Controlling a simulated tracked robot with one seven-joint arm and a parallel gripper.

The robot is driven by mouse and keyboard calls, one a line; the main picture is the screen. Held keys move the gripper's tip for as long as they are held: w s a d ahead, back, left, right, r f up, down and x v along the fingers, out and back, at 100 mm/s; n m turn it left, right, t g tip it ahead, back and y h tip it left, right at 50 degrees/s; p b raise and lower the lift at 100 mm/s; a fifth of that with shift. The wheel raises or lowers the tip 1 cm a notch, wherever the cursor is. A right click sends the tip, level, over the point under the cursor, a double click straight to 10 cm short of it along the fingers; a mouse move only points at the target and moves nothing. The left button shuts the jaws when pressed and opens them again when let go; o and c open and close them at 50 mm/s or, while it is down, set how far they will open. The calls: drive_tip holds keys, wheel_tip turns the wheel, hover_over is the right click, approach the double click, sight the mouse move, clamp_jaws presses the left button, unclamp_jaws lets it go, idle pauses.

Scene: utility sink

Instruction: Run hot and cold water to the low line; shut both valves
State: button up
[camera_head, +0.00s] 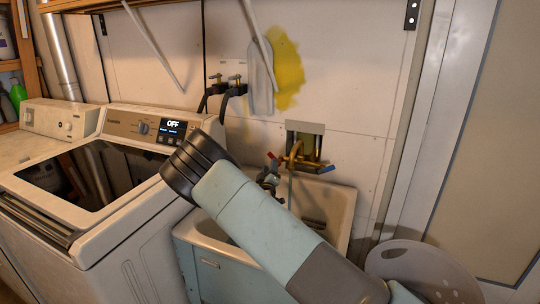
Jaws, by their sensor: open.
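The utility sink (345,205) has a pale basin on a blue-grey cabinet (212,270). A brass faucet (296,155) sits at a wall recess above its back edge. The red valve handle (272,156) is at its left and the blue valve handle (327,169) at its right. My gripper (268,178) shows partly as a dark shape just below the red handle, open; I cannot tell whether it touches the handle. My arm hides much of the basin. I cannot make out the low line or any water.
A washing machine (125,240) with a display reading OFF stands left of the sink. Wall taps with black hoses (232,90) are above. A pale round basket (415,268) stands at the right. A door frame (440,120) bounds the right side.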

sight(271, 157)
drive_tip(key=x, duration=0.9)
drive_tip(key=shift+w, duration=0.15)
drive_tip(key=shift+d, duration=0.1)
drive_tip(key=shift+c, duration=0.2)
clamp_jaws()
